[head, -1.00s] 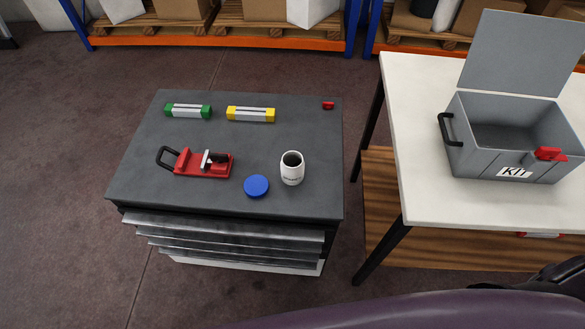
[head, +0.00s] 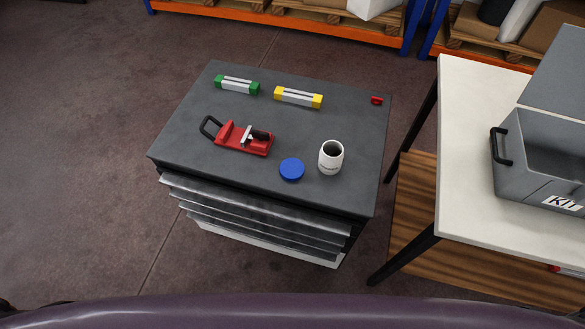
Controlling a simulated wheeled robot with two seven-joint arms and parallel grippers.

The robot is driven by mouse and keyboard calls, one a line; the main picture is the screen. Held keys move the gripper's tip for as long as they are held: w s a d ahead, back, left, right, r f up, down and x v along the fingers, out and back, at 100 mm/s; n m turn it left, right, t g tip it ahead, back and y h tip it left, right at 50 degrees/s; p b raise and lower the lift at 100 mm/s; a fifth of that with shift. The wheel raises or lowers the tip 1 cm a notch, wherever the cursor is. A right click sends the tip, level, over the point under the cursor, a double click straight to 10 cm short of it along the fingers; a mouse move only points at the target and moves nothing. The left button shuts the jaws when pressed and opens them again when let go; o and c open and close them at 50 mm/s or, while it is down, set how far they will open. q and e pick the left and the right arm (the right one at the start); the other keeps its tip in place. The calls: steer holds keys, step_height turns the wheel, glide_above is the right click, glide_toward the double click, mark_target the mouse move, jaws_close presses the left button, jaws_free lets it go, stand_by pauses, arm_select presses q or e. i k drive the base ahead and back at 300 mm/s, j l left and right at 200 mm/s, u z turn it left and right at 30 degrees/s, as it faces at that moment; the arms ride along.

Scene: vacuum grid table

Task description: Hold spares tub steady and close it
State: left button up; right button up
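The spares tub is a small white open-topped tub (head: 331,158) with a dark inside and dark lettering on its front. It stands upright near the front right of the dark cabinet top (head: 215,165). A round blue lid (head: 292,169) lies flat just to its left, apart from it. Neither of my grippers shows in the head view.
A red tool with a black handle (head: 240,138) lies left of the lid. Green-ended (head: 237,85) and yellow-ended (head: 298,97) blocks and a small red piece (head: 376,100) lie behind. A white table (head: 465,110) with a grey KIT box (head: 540,160) stands right, across a gap.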

mark_target(327, 165)
steer(key=j+z, duration=0.1)
steer(key=z, duration=0.6)
steer(key=k+j+z, duration=0.15)
steer(key=j+z, duration=0.15)
steer(key=k+j+z, duration=0.15)
steer(key=j+z, duration=0.15)
steer(key=j, duration=0.15)
steer(key=k+j+z, duration=0.3)
steer(key=k+j, duration=0.2)
steer(key=j, duration=0.15)
steer(key=k+j, duration=0.2)
steer(key=j+z, duration=0.05)
steer(key=j, duration=0.05)
